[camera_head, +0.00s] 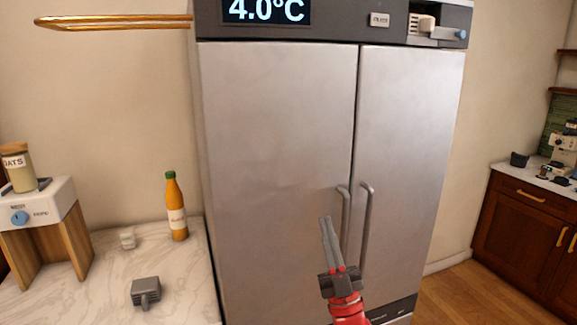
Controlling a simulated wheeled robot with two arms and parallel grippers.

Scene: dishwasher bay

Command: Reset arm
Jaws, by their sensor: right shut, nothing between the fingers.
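My right gripper (328,232) shows in the lower middle of the head view, on a red and grey wrist, with its fingers pointing up. The fingers are shut together and hold nothing. It is in front of the tall steel fridge (275,150), and its tips overlap the left door near the left door handle (345,225). I cannot tell whether it touches the door. Both fridge doors look closed. My left gripper is not in view.
Dark wooden cabinets (520,235) stand at right. Open wood floor (460,295) lies between.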

